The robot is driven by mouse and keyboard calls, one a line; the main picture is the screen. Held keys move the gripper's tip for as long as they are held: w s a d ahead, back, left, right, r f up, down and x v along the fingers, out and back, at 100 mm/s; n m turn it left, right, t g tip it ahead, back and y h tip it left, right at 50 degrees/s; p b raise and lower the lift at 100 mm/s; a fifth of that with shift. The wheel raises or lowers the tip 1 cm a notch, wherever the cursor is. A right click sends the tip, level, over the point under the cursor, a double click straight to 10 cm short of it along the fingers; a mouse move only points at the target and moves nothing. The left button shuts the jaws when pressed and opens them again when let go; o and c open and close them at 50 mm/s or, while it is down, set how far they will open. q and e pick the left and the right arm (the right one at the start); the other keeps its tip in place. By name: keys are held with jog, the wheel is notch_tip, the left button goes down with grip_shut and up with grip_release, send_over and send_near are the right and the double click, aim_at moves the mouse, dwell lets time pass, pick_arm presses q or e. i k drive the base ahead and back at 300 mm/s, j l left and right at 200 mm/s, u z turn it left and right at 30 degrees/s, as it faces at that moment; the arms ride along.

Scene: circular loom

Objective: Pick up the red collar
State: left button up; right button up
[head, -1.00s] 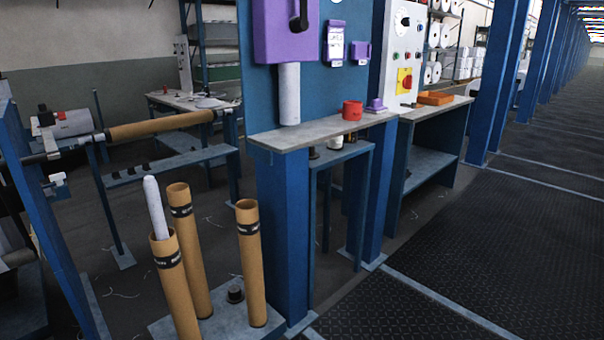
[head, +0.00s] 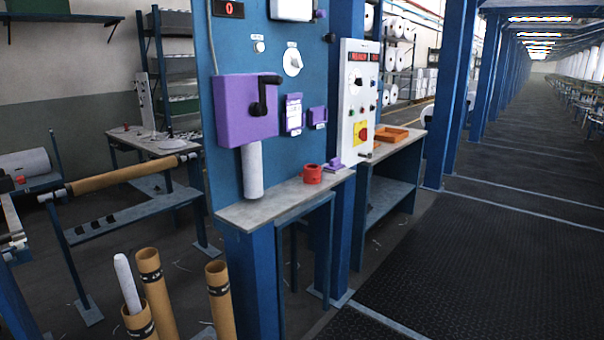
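The red collar (head: 312,174) is a short red ring-like piece. It sits on the grey shelf (head: 262,204) in front of the blue panel, near the shelf's right part. A small purple piece (head: 334,165) lies just to its right. Neither of my grippers shows in the head view, so I cannot see their state or how far they are from the collar.
A purple box (head: 232,115) with a black handle hangs above the shelf, a white roll (head: 252,172) below it. Cardboard tubes (head: 220,300) stand at lower left. An orange tray (head: 392,138) lies on a bench. The dark floor (head: 470,240) at right is clear.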

aim_at(311, 172)
jog(key=u, duration=0.4)
jog(key=i+l+u, duration=0.3)
jog(key=l+u, duration=0.35)
jog(key=i+l+u, duration=0.3)
jog(key=l, duration=0.15)
jog(key=k+j, duration=0.05)
jog(key=k, duration=0.05)
